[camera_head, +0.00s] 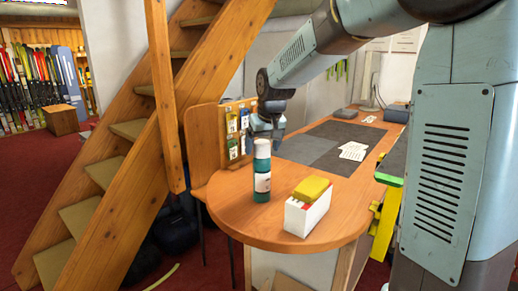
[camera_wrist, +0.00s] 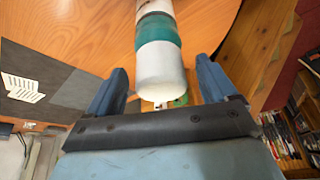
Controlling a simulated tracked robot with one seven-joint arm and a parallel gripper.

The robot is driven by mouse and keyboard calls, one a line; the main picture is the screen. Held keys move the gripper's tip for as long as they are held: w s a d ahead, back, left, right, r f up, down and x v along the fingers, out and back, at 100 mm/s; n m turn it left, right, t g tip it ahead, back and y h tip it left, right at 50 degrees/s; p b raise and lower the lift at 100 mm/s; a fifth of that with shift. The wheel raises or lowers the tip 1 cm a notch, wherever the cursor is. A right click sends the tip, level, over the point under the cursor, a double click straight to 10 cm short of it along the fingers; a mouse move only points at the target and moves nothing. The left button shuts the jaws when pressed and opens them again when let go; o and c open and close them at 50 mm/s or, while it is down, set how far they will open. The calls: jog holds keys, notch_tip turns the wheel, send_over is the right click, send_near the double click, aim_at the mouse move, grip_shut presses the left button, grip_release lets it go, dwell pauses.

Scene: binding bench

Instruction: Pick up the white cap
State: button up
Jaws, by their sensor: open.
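The white cap (camera_head: 262,148) tops a teal bottle (camera_head: 262,187) with a white label, standing upright on the round end of the wooden bench. My gripper (camera_head: 266,138) is just above and behind the bottle in the head view; its fingertips are partly hidden there. In the wrist view, the white cap (camera_wrist: 161,72) lies between the two blue fingers of my gripper (camera_wrist: 157,90), with visible space on both sides. The teal band of the bottle (camera_wrist: 158,30) shows beyond it. The jaws are open and hold nothing.
A white box (camera_head: 307,215) with a yellow sponge-like block (camera_head: 311,189) stands right of the bottle. A dark mat (camera_head: 335,140) with a paper card (camera_head: 353,151) lies behind. A wooden board with cards (camera_head: 235,128) and a staircase (camera_head: 130,170) are left.

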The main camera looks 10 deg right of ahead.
aim_at(262, 141)
jog(key=c, duration=1)
jog(key=shift+r, duration=0.3)
notch_tip(262, 141, up, 2)
jog(key=shift+r, duration=0.2)
jog(key=s+r, duration=0.3)
jog(key=s, duration=0.1)
jog(key=s+d+r, duration=0.1)
jog(key=s+r, duration=0.3)
jog(key=s, duration=0.1)
jog(key=s+d+r, duration=0.1)
jog(key=s+r, duration=0.2)
jog(key=s, duration=0.2)
jog(key=shift+r, duration=0.15)
jog(key=shift+r, duration=0.85)
